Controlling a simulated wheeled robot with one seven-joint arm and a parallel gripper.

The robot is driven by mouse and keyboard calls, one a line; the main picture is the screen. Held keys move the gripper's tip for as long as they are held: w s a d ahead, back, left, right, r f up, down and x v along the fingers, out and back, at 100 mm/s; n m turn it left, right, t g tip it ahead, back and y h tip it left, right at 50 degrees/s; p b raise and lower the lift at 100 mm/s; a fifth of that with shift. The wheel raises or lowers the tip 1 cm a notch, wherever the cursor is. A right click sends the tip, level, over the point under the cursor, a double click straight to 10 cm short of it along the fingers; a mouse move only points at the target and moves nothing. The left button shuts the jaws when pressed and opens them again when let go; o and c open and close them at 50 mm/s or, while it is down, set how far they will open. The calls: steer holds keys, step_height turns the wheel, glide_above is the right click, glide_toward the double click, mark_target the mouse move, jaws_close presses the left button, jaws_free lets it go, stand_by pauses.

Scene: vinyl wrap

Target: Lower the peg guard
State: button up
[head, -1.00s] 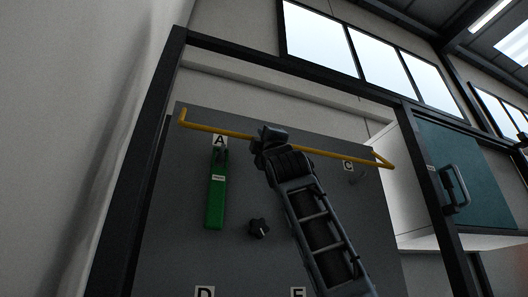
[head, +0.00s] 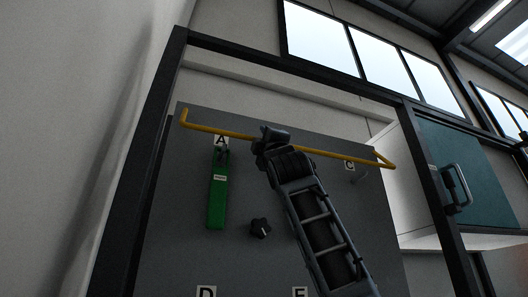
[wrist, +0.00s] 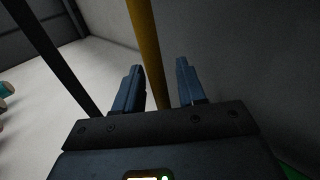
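The peg guard is a yellow bar (head: 222,132) with bent ends, running across the upper part of a grey board. It slopes down toward the right. My gripper (head: 270,136) is at the bar, left of its middle, and my arm hides part of the board below. In the wrist view, the yellow bar (wrist: 146,40) passes between the two fingers of my gripper (wrist: 160,66). The fingers are apart, one on each side, with a visible gap to the bar at least on the right. Whether the left finger touches it I cannot tell.
The grey board (head: 180,230) carries a green tool (head: 218,190) under label A, a black knob (head: 260,228), and a small hook (head: 358,177) near label C. Dark frame posts stand on both sides. A teal cabinet door (head: 455,165) is at right.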

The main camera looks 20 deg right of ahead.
steer(key=b+v, duration=0.2)
steer(key=v, duration=0.5)
steer(key=shift+s+f, duration=0.15)
steer(key=shift+f, duration=0.05)
stand_by(0.3)
